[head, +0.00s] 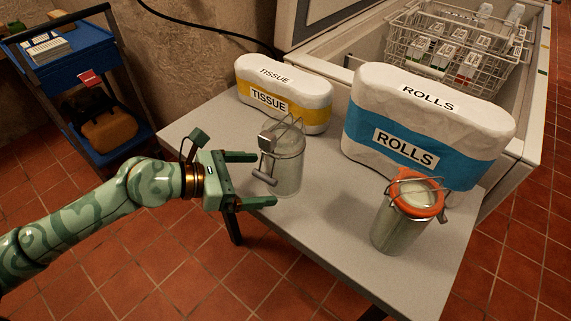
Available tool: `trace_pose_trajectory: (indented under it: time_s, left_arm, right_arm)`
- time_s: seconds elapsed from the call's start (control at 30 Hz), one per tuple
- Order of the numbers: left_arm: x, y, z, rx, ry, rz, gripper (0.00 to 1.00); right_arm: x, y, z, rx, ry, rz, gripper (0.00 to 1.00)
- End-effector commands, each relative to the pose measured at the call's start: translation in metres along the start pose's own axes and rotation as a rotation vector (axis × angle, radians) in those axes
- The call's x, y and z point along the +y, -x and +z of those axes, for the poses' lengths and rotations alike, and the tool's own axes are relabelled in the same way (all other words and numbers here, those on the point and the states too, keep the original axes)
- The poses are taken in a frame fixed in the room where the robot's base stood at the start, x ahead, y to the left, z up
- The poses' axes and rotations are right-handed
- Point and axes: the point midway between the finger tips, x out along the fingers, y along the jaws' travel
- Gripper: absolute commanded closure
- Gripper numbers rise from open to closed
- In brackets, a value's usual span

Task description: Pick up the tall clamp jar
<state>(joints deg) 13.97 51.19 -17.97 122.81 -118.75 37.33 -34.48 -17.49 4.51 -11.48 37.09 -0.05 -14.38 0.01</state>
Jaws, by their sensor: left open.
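A clear glass clamp jar (288,172) with wire bails and a grey clamp stands upright on the grey table, in front of the tissue pack. A second clamp jar (398,228), with an orange seal ring and a wire bail, stands near the table's front right. I cannot tell for certain which jar is the taller. My left gripper (265,180) is open and empty, just left of the clear jar. Its two fingers point right toward that jar; whether they touch it I cannot tell. My right gripper is not in view.
A yellow-banded tissue pack (284,92) and a large blue-banded rolls pack (425,122) stand along the table's back. Behind them is an open chest (368,43) with a wire basket (460,45). A blue trolley (60,47) is at left. The table's (320,232) middle front is bare.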

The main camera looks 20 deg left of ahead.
Motion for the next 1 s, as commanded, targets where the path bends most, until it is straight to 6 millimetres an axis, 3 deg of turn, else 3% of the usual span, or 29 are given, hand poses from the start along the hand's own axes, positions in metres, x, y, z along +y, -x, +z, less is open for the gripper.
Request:
trace_pose_trajectory:
  time_s: [0.2,0.5,0.8,0.87,1.0]
  left_arm:
    - [0.000,-0.022,-0.001,0.000,0.001,0.000,0.03]
    - [0.002,-0.067,-0.008,0.000,0.004,0.000,0.03]
    - [0.002,-0.072,-0.004,0.001,0.001,0.002,0.03]
    - [0.002,-0.072,-0.004,0.001,0.001,0.002,0.17]
    - [0.002,-0.072,-0.004,0.001,0.001,0.002,0.56]
  right_arm:
    - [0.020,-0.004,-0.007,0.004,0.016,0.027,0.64]
    - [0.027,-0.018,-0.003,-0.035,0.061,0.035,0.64]
    - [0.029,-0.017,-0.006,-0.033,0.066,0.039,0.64]
    - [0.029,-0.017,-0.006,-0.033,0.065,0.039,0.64]
    - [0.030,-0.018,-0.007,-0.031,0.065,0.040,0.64]
